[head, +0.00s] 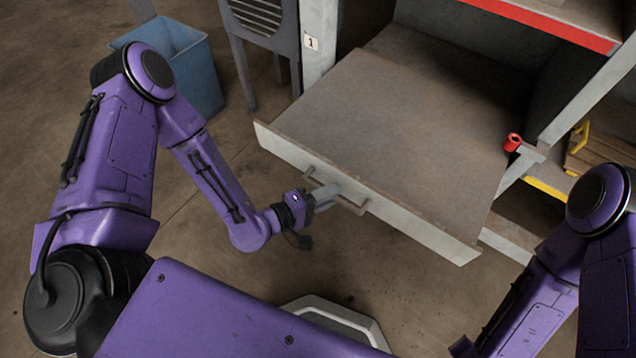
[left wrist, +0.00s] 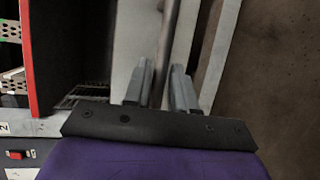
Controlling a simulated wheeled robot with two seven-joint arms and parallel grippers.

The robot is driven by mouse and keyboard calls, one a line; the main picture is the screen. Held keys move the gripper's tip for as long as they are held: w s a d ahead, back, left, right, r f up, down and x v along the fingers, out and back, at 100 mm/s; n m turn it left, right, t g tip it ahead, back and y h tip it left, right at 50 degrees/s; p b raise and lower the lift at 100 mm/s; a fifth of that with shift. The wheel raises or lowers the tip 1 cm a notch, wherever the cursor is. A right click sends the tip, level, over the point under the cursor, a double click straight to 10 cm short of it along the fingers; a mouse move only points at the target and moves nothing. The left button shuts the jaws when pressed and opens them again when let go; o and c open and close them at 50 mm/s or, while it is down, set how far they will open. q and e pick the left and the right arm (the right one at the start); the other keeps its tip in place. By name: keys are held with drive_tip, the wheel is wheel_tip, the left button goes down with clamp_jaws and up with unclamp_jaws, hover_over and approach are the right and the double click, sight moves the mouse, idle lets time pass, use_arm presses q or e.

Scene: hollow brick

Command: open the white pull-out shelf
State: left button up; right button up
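The white pull-out shelf (head: 390,130) is a wide, worn tray with a pale front panel. It stands well out of its cabinet in the head view. A bar handle (head: 360,208) is fixed to the front panel. My left gripper (head: 334,190) is at the middle of this handle. In the left wrist view the handle bar (left wrist: 170,40) runs between the two grey fingers (left wrist: 162,85), which are close on both sides of it. The left fingers hide part of the handle in the head view. My right gripper is out of view; only part of its arm shows at right.
A blue bin (head: 190,70) stands on the floor at the upper left, beside a grey slatted cabinet (head: 260,20). A red object (head: 512,142) sits by the shelf's right side. A red-edged shelf (head: 545,25) is above. The floor left of the shelf is clear.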

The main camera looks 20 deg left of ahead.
use_arm(q)
drive_tip(key=p+v, duration=0.1)
drive_tip(key=v, duration=0.8)
drive_tip(key=shift+s+a, duration=0.2)
drive_tip(key=shift+s, duration=0.05)
drive_tip(key=s+a+f+m+g+y, duration=0.25)
drive_tip(key=a+f+g+y, duration=0.35)
drive_tip(key=f, duration=0.5)
drive_tip(key=s+a+f+m+g+y, duration=0.2)
drive_tip(key=s+a+f+g+y, duration=0.15)
drive_tip(key=s+a+y, duration=0.45)
wheel_tip(320, 180, up, 19)
drive_tip(key=s+d+h+p, duration=0.1)
drive_tip(key=p, duration=1.7)
drive_tip(key=shift+s+d+f, duration=0.15)
drive_tip(key=shift+s+f, duration=0.05)
